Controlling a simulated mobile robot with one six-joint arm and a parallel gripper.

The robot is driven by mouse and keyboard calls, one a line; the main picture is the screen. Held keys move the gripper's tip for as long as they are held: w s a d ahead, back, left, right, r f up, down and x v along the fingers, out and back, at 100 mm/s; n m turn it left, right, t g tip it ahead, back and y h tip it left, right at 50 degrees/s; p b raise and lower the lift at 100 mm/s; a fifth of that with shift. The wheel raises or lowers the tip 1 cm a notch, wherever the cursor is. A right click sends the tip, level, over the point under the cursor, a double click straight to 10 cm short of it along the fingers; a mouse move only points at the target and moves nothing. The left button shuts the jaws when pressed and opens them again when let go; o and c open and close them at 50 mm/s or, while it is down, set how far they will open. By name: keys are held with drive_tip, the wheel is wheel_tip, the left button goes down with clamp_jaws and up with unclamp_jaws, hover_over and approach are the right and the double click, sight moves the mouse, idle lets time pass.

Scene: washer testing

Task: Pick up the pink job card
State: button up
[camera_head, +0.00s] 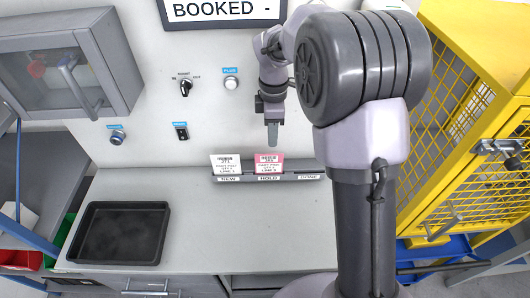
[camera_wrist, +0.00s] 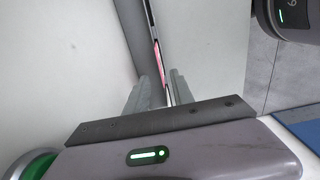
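The pink job card (camera_head: 268,165) stands in the HOLD slot of a grey rack (camera_head: 295,167) on the back panel. A white card (camera_head: 226,166) stands to its left in the NEW slot; the DONE slot at the right looks empty. The pink card shows edge-on as a thin pink strip (camera_wrist: 157,54) beyond the fingertips, in line with the gap.
A black tray (camera_head: 120,263) lies on the left of the grey counter (camera_head: 225,225), whose middle is clear. A grey cabinet (camera_head: 105,85) juts from the panel at upper left. A yellow mesh cage (camera_head: 440,165) stands at the right. Knobs and buttons (camera_head: 185,87) sit on the panel.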

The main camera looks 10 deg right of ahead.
drive_tip(key=b, duration=0.3)
approach(269, 163)
wheel_tip(269, 163, down, 5)
wheel_tip(269, 163, down, 6)
drive_tip(key=shift+w+r+b, duration=0.15)
drive_tip(key=shift+r+b, duration=0.05)
drive_tip(key=shift+b, duration=0.9)
drive_tip(key=shift+r, duration=0.15)
drive_tip(key=shift+c, duration=0.4)
clamp_jaws()
